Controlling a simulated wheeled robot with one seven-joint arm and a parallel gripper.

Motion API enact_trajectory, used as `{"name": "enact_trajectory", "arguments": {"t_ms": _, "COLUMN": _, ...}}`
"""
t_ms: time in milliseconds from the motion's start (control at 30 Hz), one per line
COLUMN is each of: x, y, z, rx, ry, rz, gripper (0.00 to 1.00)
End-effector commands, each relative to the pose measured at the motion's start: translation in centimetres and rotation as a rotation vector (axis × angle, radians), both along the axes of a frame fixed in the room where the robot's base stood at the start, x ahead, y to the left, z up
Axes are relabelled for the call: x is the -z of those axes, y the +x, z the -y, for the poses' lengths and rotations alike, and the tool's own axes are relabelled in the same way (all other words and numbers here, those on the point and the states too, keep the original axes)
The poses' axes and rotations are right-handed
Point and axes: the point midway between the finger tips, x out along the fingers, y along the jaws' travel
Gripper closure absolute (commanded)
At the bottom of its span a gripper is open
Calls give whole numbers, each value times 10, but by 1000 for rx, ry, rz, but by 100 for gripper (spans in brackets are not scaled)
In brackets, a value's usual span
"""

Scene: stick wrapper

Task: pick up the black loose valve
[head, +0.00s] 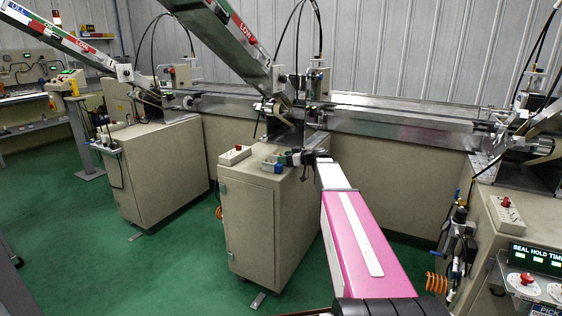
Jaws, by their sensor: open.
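My gripper (287,158) is at the far end of my pink and white arm, over the top of the middle beige cabinet (246,178). It is small and dark in the head view, and its fingers are hard to make out. Small blue-grey and dark parts (269,163) sit on the cabinet top just left of my gripper. I cannot clearly tell the black loose valve apart from these parts and the dark gripper. I see nothing clearly held.
A control box with a red button (235,154) sits left of my gripper on the same cabinet. A slanted magazine (225,40) and a metal conveyor (400,125) stand behind. A control panel (540,265) is at the lower right. Green floor (190,260) is open at the left.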

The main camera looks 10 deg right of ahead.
Motion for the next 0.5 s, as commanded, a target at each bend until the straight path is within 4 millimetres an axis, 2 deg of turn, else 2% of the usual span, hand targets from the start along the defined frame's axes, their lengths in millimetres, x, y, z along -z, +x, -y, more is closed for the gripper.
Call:
{"name": "enact_trajectory", "arguments": {"t_ms": 267, "x": 1, "y": 3, "z": -4, "rx": 2, "ry": 0, "rz": 0, "gripper": 36}}
{"name": "enact_trajectory", "arguments": {"t_ms": 433, "x": 1, "y": 3, "z": -4, "rx": 2, "ry": 0, "rz": 0, "gripper": 91}}
{"name": "enact_trajectory", "arguments": {"t_ms": 467, "x": 1, "y": 3, "z": -4, "rx": 2, "ry": 0, "rz": 0, "gripper": 96}}
{"name": "enact_trajectory", "arguments": {"t_ms": 500, "x": 1, "y": 3, "z": -4, "rx": 2, "ry": 0, "rz": 0, "gripper": 96}}
